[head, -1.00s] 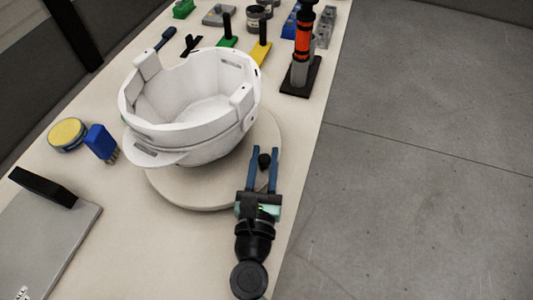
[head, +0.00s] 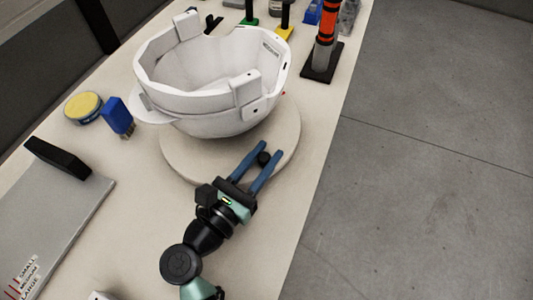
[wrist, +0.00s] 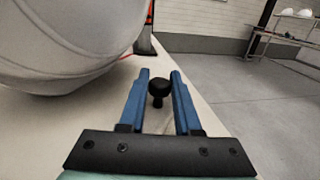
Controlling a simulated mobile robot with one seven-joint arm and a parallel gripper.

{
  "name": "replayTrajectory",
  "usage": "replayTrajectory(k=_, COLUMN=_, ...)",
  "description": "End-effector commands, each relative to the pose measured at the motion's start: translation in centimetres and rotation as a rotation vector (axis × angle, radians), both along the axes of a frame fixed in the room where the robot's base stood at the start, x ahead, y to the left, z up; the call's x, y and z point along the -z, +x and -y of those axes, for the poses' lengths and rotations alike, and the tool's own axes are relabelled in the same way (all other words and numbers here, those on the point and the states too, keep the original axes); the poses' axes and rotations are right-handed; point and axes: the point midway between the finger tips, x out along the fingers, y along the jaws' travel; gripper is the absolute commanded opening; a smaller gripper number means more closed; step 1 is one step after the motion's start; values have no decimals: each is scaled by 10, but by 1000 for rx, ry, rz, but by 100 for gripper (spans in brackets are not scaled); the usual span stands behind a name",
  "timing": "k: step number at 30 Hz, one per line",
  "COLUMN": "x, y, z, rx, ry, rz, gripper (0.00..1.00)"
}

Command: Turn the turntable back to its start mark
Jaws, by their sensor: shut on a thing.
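The turntable (head: 190,165) is a pale round disc on the bench. A white helmet shell (head: 200,108) sits on it, open side up, with its brim pointing left. A small black knob (head: 263,158) stands at the disc's lower right edge. My gripper (head: 270,149) has its blue fingers on either side of the knob and is shut on it. The wrist view shows the knob (wrist: 159,90) between the fingers, with the shell (wrist: 60,45) close at left.
A blue brush (head: 117,117) and a yellow-topped tin (head: 83,107) lie left of the turntable. A grey board (head: 60,205) with a black handle lies at lower left. An orange-and-black tool (head: 326,42) stands on a black base behind. Floor lies beyond the bench's right edge.

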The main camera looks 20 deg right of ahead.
Motion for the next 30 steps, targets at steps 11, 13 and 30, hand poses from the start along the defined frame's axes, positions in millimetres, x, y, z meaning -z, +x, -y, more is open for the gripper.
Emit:
replayTrajectory(k=11, x=-1, y=1, z=-2, rx=24, ry=-1, rz=2, gripper=0)
replayTrajectory(k=13, x=-1, y=1, z=-2, rx=24, ry=-1, rz=2, gripper=0)
replayTrajectory(k=30, x=0, y=0, z=-2, rx=25, ry=-1, rz=1, gripper=62)
